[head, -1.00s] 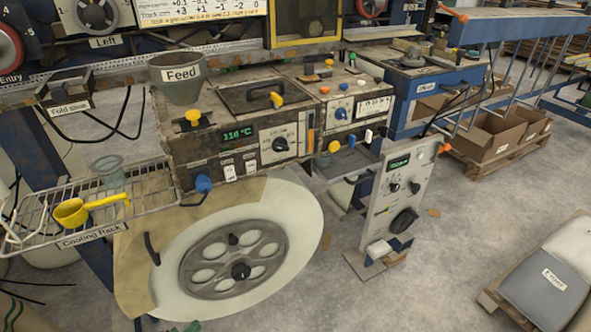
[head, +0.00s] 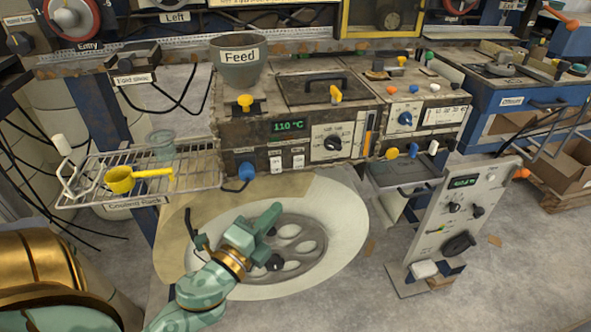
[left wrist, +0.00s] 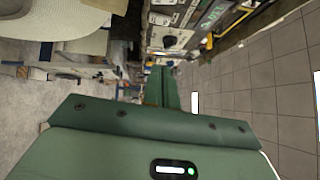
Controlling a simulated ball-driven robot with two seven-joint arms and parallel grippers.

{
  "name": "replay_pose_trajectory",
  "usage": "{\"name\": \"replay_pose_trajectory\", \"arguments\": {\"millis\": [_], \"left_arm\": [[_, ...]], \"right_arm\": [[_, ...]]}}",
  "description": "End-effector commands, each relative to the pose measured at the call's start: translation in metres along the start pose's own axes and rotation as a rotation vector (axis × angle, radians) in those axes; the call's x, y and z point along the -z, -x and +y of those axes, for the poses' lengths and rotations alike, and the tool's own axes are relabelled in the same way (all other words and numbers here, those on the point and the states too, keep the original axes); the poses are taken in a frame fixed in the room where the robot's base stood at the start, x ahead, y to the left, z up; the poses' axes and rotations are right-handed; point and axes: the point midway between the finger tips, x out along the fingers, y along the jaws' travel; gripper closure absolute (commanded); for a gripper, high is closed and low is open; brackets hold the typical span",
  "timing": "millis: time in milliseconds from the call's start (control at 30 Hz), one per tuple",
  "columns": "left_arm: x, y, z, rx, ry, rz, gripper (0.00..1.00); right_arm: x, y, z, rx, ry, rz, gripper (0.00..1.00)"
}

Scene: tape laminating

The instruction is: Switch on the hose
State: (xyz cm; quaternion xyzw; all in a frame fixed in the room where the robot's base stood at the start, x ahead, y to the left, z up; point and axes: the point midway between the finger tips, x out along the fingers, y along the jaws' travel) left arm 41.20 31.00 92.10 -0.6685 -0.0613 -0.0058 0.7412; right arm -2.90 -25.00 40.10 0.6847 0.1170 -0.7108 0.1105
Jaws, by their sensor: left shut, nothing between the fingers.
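No hose is labelled in view. A blue knob (head: 246,171) with a thin curved dark line beside it sticks out below the front left of the feed machine (head: 234,135); whether it belongs to the hose I cannot tell. My left gripper (head: 270,218) is shut and empty. It is in front of the big pale reel (head: 335,225) in the picture, below and slightly right of the blue knob, apart from it. In the left wrist view its green fingers (left wrist: 162,85) are together, with the machine front beyond them. My right gripper is not in view.
The wire cooling rack (head: 95,183) at left holds a yellow ladle (head: 122,179) and a glass beaker (head: 162,143). Black cables hang at far left. A tilted white control panel (head: 462,215) stands at right. The floor between reel and panel is mostly clear.

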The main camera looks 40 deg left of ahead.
Motion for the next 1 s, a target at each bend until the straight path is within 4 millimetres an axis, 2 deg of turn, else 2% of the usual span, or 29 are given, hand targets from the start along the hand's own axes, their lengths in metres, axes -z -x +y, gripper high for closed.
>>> {"name": "replay_pose_trajectory", "arguments": {"millis": [167,533,733,1000], "left_arm": [[-0.001,-0.025,-0.004,0.005,-0.004,0.002,1.0],[-0.002,-0.102,-0.002,0.002,-0.003,0.0,1.0],[-0.022,-0.119,0.0,0.0,-0.003,0.001,1.0],[-0.029,-0.125,0.001,-0.002,0.0,0.0,1.0]], "right_arm": [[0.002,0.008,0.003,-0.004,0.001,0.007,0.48],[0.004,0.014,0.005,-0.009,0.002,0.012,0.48],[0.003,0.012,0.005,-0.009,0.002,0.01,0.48],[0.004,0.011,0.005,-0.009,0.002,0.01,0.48]]}}
